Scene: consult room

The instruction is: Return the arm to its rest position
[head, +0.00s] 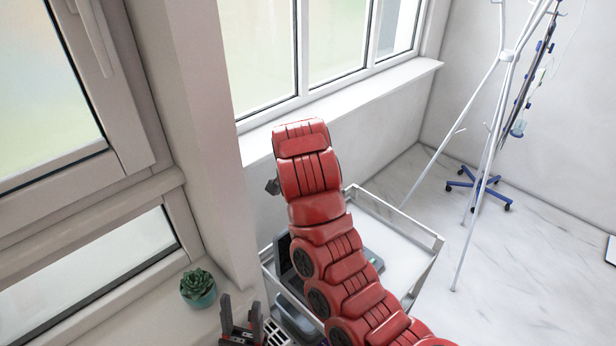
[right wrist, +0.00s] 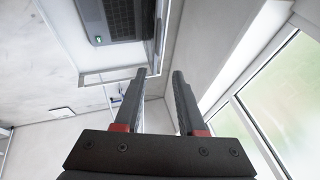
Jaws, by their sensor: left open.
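My right arm (head: 330,240) is red. It rises from the lower right of the head view and stands in front of the cart, its far end near the window sill. Its gripper is mostly hidden behind the arm in the head view. In the right wrist view my right gripper (right wrist: 160,74) has its two dark fingers apart with nothing between them. My left gripper (head: 241,318) shows at the bottom of the head view, open, with dark upright fingers and nothing seen between them. It is to the right of the potted plant.
A metal cart (head: 405,245) with a laptop (right wrist: 135,18) stands behind my right arm. A green succulent (head: 198,285) sits on the ledge at the left. A window sill (head: 350,96) runs behind. An IV stand (head: 487,150) is at the right, with clear floor around it.

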